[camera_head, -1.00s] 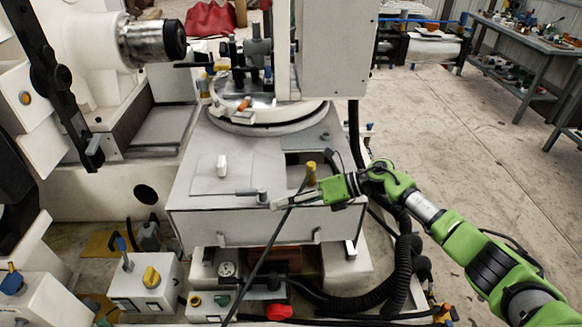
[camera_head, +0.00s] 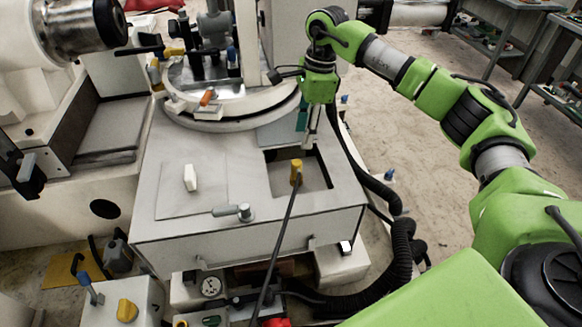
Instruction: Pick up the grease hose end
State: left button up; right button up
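The grease hose end (camera_head: 296,170) is a yellow tip on a thin dark hose. It stands upright at the edge of the square opening in the light machine table, and the hose runs down over the table's front. My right gripper (camera_head: 309,140) hangs with its fingers pointing down over the back right of that opening. It is just above and behind the yellow tip in the picture, with a gap between them. I see it nearly edge-on, so the finger spacing is unclear. My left gripper is out of view.
A round turntable (camera_head: 232,108) with fixtures stands behind the opening. A small grey handle (camera_head: 235,212) lies left of the hose. A ribbed black hose (camera_head: 400,250) hangs at the table's right side. The table top (camera_head: 175,226) at left is mostly clear.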

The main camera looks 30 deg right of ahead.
aim_at(298, 162)
jog(key=f+b, duration=0.1)
jog(key=f, duration=0.1)
jog(key=f+b, duration=0.1)
jog(key=f, duration=0.1)
jog(key=a+f+b, duration=0.1)
jog(key=shift+s+f, duration=0.1)
jog(key=shift+f, duration=0.3)
notch_tip(298, 162, down, 3)
jog(key=shift+a+r+b, duration=0.1)
jog(key=shift+a+b, duration=0.05)
jog(key=shift+b, duration=0.9)
jog(key=f+b, duration=0.1)
jog(key=f, duration=0.1)
jog(key=f+b, duration=0.1)
jog(key=shift+w+a+f+b, duration=0.2)
jog(key=shift+a+f+b, duration=0.1)
jog(key=shift+f, duration=0.3)
jog(key=shift+r, duration=0.1)
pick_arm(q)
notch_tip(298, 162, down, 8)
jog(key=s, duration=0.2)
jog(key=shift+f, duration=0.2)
pick_arm(e)
grip_shut()
